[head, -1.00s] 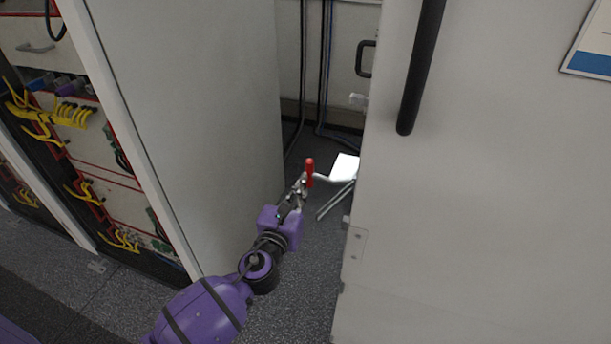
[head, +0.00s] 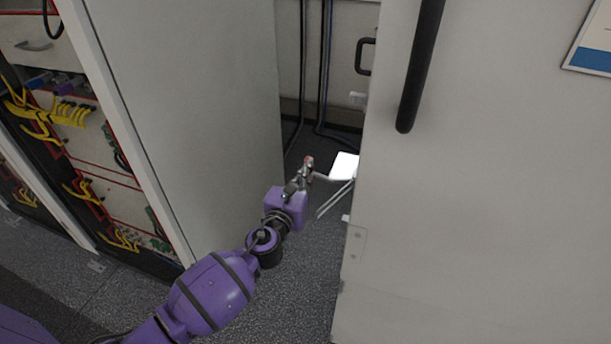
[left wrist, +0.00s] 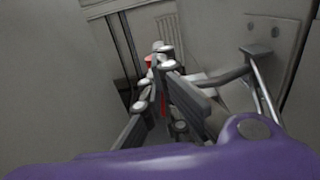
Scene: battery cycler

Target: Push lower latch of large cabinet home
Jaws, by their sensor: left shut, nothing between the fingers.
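The large cabinet (head: 480,200) is the pale panel filling the right of the head view. Its lower latch (head: 340,169) sticks out from its left edge, with a bright plate and metal rods; the latch arm also shows in the left wrist view (left wrist: 228,76). The latch's red handle (left wrist: 150,62) is mostly hidden behind my fingers. My left gripper (head: 306,166) is shut and empty, its tips at the red handle; whether they touch it I cannot tell. It also fills the middle of the left wrist view (left wrist: 162,62). My right gripper is not in view.
A grey cabinet side panel (head: 190,110) stands close to the left of my arm. An open rack (head: 75,150) with yellow cables is at the far left. A black door handle (head: 420,70) juts from the large cabinet. Cables (head: 325,70) hang in the gap behind.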

